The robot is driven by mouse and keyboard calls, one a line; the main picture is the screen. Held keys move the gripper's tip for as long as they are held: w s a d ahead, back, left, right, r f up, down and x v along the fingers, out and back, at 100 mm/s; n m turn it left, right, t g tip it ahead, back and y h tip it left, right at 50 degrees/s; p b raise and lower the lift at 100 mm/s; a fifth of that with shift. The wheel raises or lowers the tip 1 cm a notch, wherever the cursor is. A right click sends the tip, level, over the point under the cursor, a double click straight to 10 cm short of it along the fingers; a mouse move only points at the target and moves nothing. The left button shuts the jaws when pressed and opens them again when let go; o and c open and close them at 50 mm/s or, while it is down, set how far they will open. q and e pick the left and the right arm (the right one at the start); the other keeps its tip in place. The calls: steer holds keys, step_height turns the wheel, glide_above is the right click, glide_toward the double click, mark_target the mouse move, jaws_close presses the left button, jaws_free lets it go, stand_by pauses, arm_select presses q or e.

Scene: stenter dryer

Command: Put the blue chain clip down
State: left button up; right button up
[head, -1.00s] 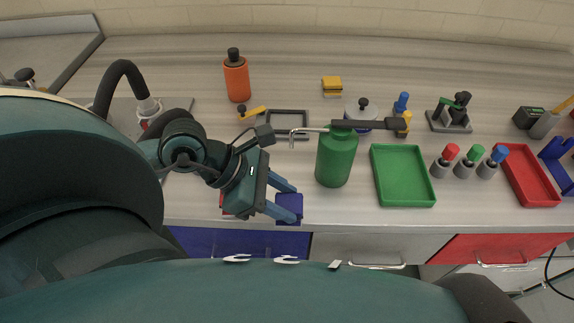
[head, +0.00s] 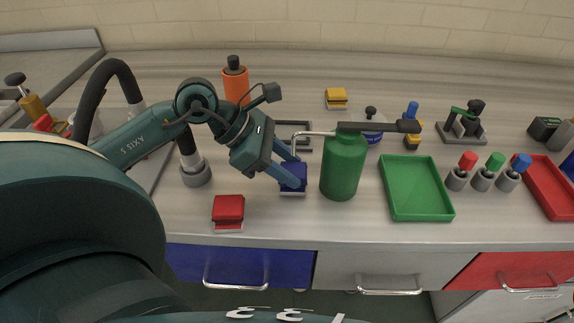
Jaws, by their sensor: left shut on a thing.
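The blue chain clip (head: 292,180) is a small dark blue block with a pale lower edge, in the middle of the head view, just left of the green bottle. My left gripper (head: 295,171) reaches in from the left and is shut on it, with its blue fingers on either side and partly hiding it. The clip is at or close above the bench top (head: 270,220); I cannot tell whether it touches. My right gripper is not in view.
A red clip (head: 228,208) lies front left. An orange bottle (head: 236,84) and dark frame (head: 305,128) are behind. Bench between red and blue clips is clear.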

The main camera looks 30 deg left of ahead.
arm_select(q)
steer(key=shift+s+f, duration=0.1)
steer(key=shift+f, duration=0.25)
steer(key=o, duration=1.2)
steer(key=shift+f, duration=0.1)
steer(key=v, duration=1.2)
steer(key=shift+b, duration=0.35)
